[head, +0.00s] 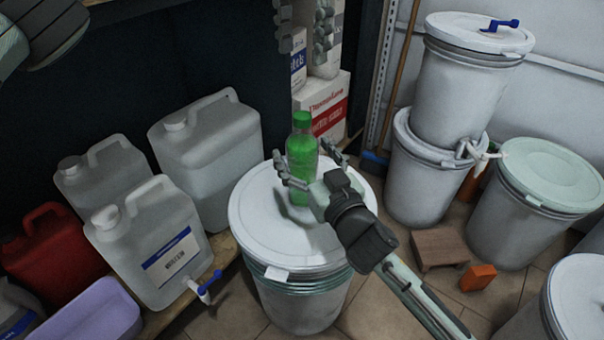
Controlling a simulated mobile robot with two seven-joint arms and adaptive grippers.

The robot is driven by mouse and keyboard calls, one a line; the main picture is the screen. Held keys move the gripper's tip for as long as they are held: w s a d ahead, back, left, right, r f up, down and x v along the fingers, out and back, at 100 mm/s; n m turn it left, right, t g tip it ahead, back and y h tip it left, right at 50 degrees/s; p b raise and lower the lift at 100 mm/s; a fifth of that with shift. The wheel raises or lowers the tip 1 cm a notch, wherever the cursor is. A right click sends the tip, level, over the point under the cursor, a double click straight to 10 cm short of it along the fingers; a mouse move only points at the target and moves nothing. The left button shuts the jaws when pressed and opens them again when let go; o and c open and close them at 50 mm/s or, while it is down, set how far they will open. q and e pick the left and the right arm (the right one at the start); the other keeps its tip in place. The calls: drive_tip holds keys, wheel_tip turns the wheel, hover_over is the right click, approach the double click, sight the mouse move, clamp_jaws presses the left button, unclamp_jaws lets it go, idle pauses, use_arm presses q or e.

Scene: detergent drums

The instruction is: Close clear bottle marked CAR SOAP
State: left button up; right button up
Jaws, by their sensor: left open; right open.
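The bottle (301,158) stands upright on the white lid of a drum (257,225). It looks green, perhaps from green liquid inside, and I cannot read any marking on it. A green cap (302,120) sits on its top; I cannot tell how tight it is. My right gripper (309,168) is open, with its fingers on either side of the lower part of the bottle; contact is unclear. My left gripper (303,44) is open and empty above the cap, its fingers pointing down, its upper part out of the frame.
Clear jugs (207,150) and a red canister (47,255) stand at left. Boxes (325,107) sit on a shelf behind the bottle. Stacked drums (455,100), another drum (530,210), and a wooden stool (438,249) are at right. Floor shows between the drums.

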drive_tip(key=v, duration=1)
drive_tip(key=shift+s, duration=0.25)
drive_tip(key=shift+d, duration=0.1)
